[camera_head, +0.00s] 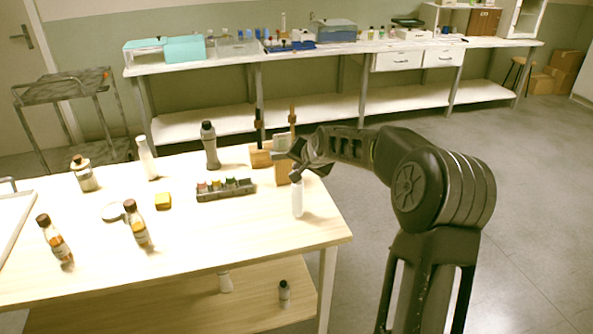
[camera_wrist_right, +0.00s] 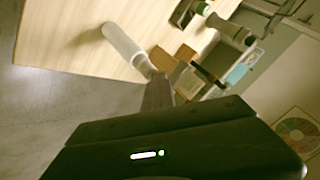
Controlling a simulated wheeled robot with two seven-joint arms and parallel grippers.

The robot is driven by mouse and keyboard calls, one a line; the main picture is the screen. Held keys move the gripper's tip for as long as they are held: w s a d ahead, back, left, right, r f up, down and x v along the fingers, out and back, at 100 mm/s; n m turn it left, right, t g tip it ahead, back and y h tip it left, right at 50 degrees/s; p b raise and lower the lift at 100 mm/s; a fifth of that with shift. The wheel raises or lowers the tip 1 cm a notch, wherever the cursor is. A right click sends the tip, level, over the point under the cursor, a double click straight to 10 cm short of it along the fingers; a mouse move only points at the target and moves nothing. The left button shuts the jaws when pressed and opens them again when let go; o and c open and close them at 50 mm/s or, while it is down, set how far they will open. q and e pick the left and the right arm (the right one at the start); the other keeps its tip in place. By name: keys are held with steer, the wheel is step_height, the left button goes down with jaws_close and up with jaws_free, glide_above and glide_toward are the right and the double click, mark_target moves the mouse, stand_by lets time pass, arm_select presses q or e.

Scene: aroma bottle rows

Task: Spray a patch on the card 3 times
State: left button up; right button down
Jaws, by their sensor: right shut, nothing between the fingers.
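A white spray bottle (camera_head: 297,197) stands upright near the right edge of the wooden table. It also shows in the right wrist view (camera_wrist_right: 124,44), just beyond my fingers. My right gripper (camera_head: 296,172) is shut and empty, with its fingertips at the top of the bottle. I cannot tell whether they touch it. In the right wrist view the closed fingers (camera_wrist_right: 158,92) point at the bottle's top end. A wooden block stand (camera_head: 282,171) is just behind the bottle, with a pale panel (camera_head: 282,142) above it that may be the card. My left gripper is out of view.
The table (camera_head: 240,225) has a rack of small jars (camera_head: 226,188), a grey bottle (camera_head: 210,146), a white bottle (camera_head: 146,158), a yellow block (camera_head: 163,201) and brown-capped bottles (camera_head: 137,226) to the left. The table's front right is clear. A long bench (camera_head: 330,53) stands behind.

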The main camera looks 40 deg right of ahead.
steer(key=shift+f, duration=0.15)
steer(key=shift+r+p, duration=1.75)
steer(key=shift+r, duration=1.35)
steer(key=shift+r, duration=0.1)
